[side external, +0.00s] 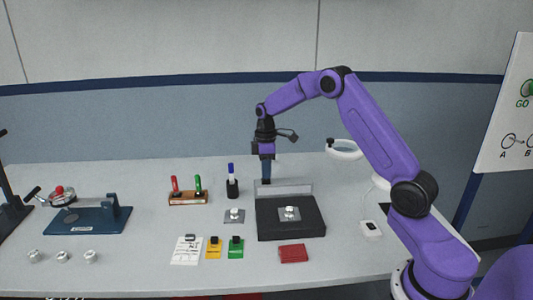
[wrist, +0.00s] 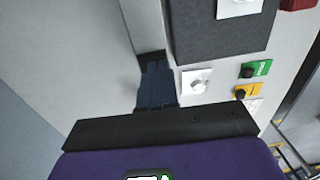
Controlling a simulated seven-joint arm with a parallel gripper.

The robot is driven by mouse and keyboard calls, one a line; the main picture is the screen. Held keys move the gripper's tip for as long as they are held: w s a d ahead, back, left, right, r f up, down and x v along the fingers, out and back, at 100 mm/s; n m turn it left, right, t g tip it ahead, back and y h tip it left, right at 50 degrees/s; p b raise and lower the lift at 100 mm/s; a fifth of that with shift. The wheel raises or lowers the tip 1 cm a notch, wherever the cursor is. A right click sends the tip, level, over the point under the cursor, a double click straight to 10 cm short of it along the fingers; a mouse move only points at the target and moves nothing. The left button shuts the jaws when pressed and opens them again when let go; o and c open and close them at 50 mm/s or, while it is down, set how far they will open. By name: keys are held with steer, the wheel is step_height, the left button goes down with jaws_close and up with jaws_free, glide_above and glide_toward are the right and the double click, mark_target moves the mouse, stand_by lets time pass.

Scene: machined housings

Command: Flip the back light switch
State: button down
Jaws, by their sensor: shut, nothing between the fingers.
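My gripper (side external: 267,180) points down behind the clear upright panel at the back edge of the black base. Its dark blue fingers are together and empty; they also show in the wrist view (wrist: 153,62), beside a pale upright strip. No thing is plainly marked as the back light switch. A square plate with a raised pale knob (side external: 289,213) sits on the black base, and a similar plate (side external: 234,215) lies on the table left of it, also in the wrist view (wrist: 196,82). A small white box with a dark spot (side external: 371,230) stands at the right.
The black base (side external: 290,232) has a clear panel (side external: 290,187) at its back. Left of it stand a blue marker in a holder (side external: 232,188) and a marker rack (side external: 188,198). Coloured cards (side external: 236,250) and a red block (side external: 293,253) lie in front. The table behind is clear.

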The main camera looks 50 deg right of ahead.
step_height(320, 180, up, 13)
steer(key=shift+w+d, duration=0.3)
steer(key=shift+d, duration=0.05)
stand_by(0.4)
